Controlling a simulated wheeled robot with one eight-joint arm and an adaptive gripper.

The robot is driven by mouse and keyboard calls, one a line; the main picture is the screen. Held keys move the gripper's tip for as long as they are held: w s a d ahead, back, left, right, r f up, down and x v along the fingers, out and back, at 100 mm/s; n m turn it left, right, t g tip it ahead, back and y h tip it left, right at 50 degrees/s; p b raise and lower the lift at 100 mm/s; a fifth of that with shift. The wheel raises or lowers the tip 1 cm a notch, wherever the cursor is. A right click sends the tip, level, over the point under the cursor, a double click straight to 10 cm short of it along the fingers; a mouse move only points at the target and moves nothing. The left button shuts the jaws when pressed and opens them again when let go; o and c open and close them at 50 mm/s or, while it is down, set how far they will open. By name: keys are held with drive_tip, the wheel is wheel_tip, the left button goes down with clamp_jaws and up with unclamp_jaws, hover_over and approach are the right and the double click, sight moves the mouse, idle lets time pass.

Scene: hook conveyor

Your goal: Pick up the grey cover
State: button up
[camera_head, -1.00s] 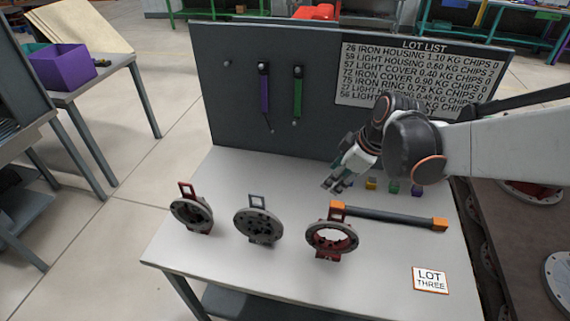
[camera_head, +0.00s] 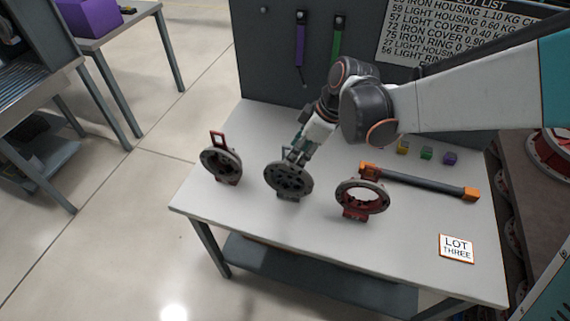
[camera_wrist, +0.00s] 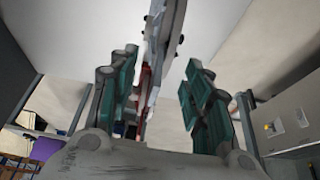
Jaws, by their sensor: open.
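The grey cover (camera_head: 289,182) is the middle of three round parts standing on the white table. It is a dark grey disc with holes. My gripper (camera_head: 294,156) is at its top edge from behind and hides its upper frame. In the wrist view the two green-padded fingers (camera_wrist: 160,88) are apart, one on each side of a disc seen edge-on, which looks like the cover (camera_wrist: 166,38). I see a gap beside each finger; contact is not clear.
A dark red housing (camera_head: 221,163) stands left of the cover, a red ring (camera_head: 361,199) right. A dark bar with orange ends (camera_head: 425,185) lies behind the ring. Small coloured blocks (camera_head: 427,153) and a LOT THREE card (camera_head: 457,248) are on the right. The dark board (camera_head: 270,75) rises behind.

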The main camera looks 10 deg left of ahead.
sight(292, 164)
drive_tip(key=shift+d+b+x, duration=0.15)
drive_tip(key=shift+b+x, duration=0.8)
drive_tip(key=shift+x, duration=0.6)
drive_tip(key=shift+d+b+x, duration=0.15)
drive_tip(key=shift+b+x, duration=0.75)
drive_tip(key=shift+x, duration=0.65)
drive_tip(key=shift+s, duration=0.15)
clamp_jaws()
